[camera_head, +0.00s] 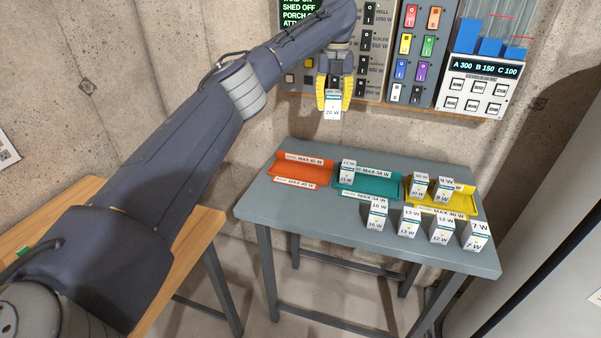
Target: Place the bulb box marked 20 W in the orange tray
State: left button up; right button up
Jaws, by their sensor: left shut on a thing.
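My left gripper (334,95) is shut on the white bulb box marked 20 W (333,112). It holds the box in the air, upright, in front of the wall panel and above the back of the grey table. The orange tray (301,174) lies at the left end of the table, below the held box and a little to its left. Its label reads "MAX 45 W", as far as I can make out. The tray looks empty. My right gripper is not in view.
A teal tray (352,181) with one box and a yellow tray (464,201) with boxes stand to the right. Several white boxes (410,221) stand along the front right. Switch panels (408,60) and a display unit (482,86) hang behind. The table's (290,214) front left is clear.

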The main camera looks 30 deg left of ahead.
pick_arm(q)
jog(key=w+a+f, duration=0.2)
jog(key=a, duration=0.7)
jog(key=m, duration=0.3)
send_over(282, 168)
notch_tip(282, 168, down, 3)
notch_tip(282, 168, down, 20)
jog(key=shift+r, duration=0.1)
jog(key=o, duration=1.1)
jog(key=shift+f, duration=0.2)
notch_tip(282, 168, up, 12)
jog(key=shift+r, duration=0.2)
